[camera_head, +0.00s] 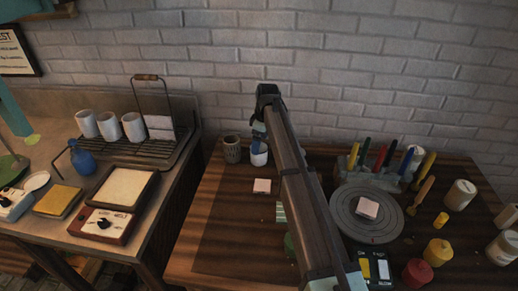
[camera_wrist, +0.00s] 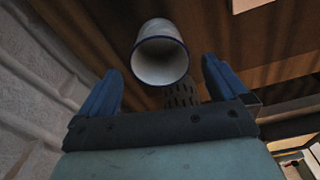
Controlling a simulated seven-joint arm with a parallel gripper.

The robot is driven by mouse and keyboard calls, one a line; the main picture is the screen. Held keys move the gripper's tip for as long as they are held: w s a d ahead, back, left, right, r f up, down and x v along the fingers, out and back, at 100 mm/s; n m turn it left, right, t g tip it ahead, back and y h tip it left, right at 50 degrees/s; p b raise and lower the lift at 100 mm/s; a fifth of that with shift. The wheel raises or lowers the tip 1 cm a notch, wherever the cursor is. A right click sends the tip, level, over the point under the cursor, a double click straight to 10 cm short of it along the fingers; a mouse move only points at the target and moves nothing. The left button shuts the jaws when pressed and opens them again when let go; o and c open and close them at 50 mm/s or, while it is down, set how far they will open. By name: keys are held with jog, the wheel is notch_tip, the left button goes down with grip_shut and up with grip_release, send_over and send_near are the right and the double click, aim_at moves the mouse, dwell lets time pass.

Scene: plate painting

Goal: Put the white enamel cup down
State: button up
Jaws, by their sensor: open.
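The white enamel cup (camera_head: 259,154) with a blue rim stands on the wooden table near the wall, partly hidden by my gripper and arm. In the wrist view the cup (camera_wrist: 160,58) shows its open mouth and pale, empty inside. My gripper (camera_head: 259,135) is right above the cup in the head view. In the wrist view its two blue fingers are spread wide, one to each side of the cup, with visible gaps between them and it. My gripper is open and holds nothing.
A perforated dark pot (camera_head: 232,149) stands close to the cup's left. A pink block (camera_head: 262,186) lies in front. A grey turntable (camera_head: 366,212) with another pink block, a pen holder and several paint jars fill the right. Three white cups stand on a wire rack (camera_head: 158,143) at left.

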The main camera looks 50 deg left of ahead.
notch_tip(320, 180, up, 6)
jog(key=shift+w+d+r, duration=0.2)
jog(key=shift+d+r, duration=0.05)
jog(key=shift+d, duration=0.05)
jog(key=shift+w, duration=0.1)
dwell(7.1)
